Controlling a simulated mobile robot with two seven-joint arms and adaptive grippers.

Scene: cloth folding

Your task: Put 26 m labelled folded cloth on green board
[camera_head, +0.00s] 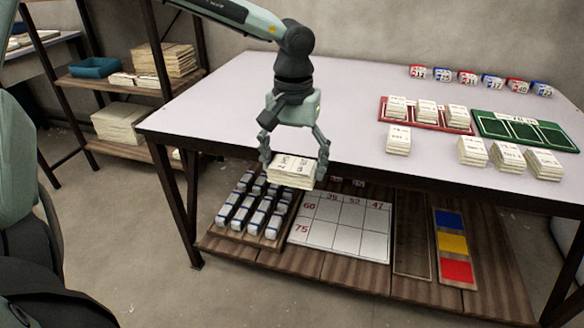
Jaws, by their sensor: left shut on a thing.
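My left gripper (293,166) is shut on a folded cloth (292,174), a thick cream stack with a dark-lettered label on top. It holds the cloth near the table's front edge, with a finger at each end. The label is too small to read surely. The green board (524,131), with outlined cells, lies at the right of the table and has no cloth on it. More labelled folded cloths (472,151) stand in front of the boards. My right gripper is not in view.
A red board (464,130) left of the green one bears 3 cloths (427,113). Small red and blue labelled blocks (468,77) line the back. The left tabletop (215,95) is clear. A lower shelf holds a white grid board (340,232) and a colour strip (453,245).

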